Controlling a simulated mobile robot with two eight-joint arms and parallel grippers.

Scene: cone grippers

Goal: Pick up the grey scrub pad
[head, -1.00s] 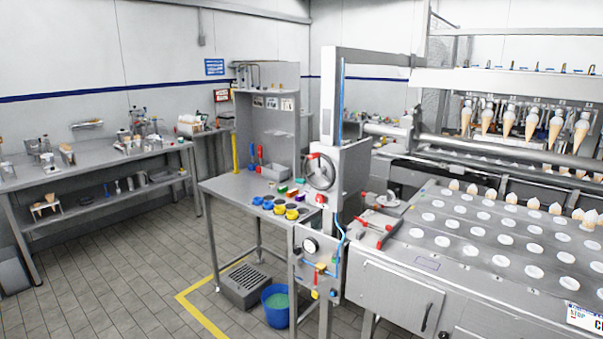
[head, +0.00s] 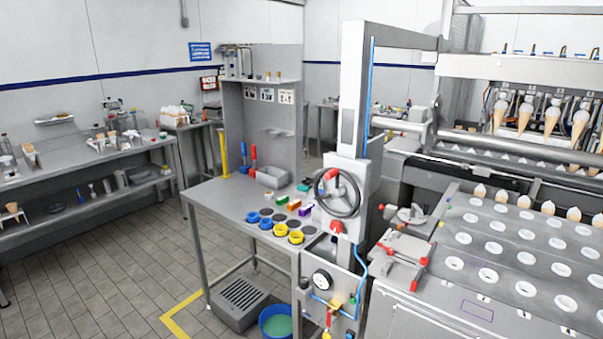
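I cannot make out a grey scrub pad for certain in this view. Small coloured blocks lie on the grey metal worktable (head: 228,199): a green block (head: 281,201), an orange block (head: 294,205) and a purple block (head: 305,210). A grey bin (head: 270,177) stands behind them; its inside is mostly hidden. Blue and yellow round cups, among them a yellow cup (head: 296,237), stand near the table's front edge. Neither of my grippers is in view.
A machine column with a handwheel (head: 337,192) stands at the table's right. A blue bucket (head: 276,322) and a grey slotted box (head: 240,302) are on the floor under the table. A long bench (head: 90,170) runs along the left wall. The tiled floor (head: 110,260) between is clear.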

